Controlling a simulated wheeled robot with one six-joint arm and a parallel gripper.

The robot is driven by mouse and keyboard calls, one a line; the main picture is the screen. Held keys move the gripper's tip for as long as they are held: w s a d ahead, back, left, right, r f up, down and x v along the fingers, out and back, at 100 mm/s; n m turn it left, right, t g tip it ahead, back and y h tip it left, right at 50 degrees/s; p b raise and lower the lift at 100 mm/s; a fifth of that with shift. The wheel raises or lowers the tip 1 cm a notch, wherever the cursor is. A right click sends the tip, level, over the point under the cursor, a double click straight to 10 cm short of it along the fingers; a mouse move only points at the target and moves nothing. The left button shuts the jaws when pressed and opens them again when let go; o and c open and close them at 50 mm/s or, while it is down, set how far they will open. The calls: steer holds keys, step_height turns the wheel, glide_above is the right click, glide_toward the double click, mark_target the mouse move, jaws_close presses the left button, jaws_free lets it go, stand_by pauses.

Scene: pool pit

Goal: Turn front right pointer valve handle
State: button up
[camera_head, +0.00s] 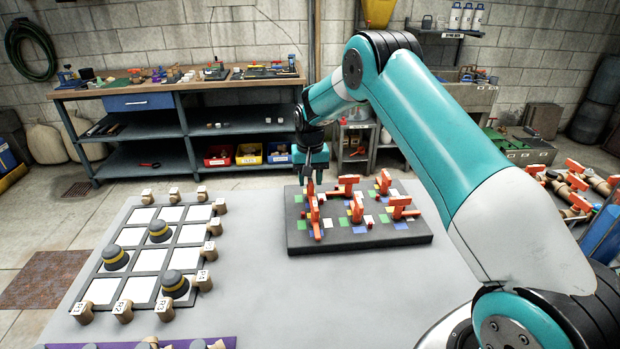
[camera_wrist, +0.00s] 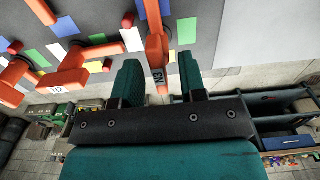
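Several orange pointer valve handles stand in two rows on a dark board with coloured squares. In the head view, one handle (camera_head: 402,208) is at the board's front right, pointing sideways. My gripper (camera_head: 310,176) points down at the board's back left, over another handle (camera_head: 311,190). In the wrist view, my gripper (camera_wrist: 160,78) is open, with a handle marked N3 (camera_wrist: 157,50) between its two teal fingers. Gaps show on both sides of it. A handle marked N2 (camera_wrist: 62,80) lies to the left. The far ends of the handles are cut off there.
The valve board (camera_head: 300,241) lies on a grey table (camera_head: 250,275). A grid tray (camera_head: 107,275) with several dark, yellow-banded knobs is at left. Wooden blocks stand around it. A workbench (camera_head: 180,90) is behind. Pipes and valves (camera_head: 575,185) lie at far right.

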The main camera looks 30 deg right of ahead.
step_height(320, 180, up, 17)
steer(key=b, duration=0.2)
steer(key=shift+r, duration=0.2)
stand_by(0.5)
steer(key=s+a+r+n+y, duration=0.1)
steer(key=s+a+r+n, duration=0.15)
steer(key=s+a, duration=0.5)
steer(key=s+a+r+n, duration=0.2)
steer(key=s+a+n, duration=0.2)
steer(key=s+a, duration=0.3)
steer(key=s+a+f+n+y, duration=0.1)
steer(key=s+a+n, duration=0.1)
steer(key=s, duration=1.1)
steer(key=s+a+f+n+y, duration=0.2)
steer(key=s+a+n, duration=0.1)
steer(key=s, duration=1)
steer(key=shift+a, duration=0.7)
steer(key=shift+f, duration=0.1)
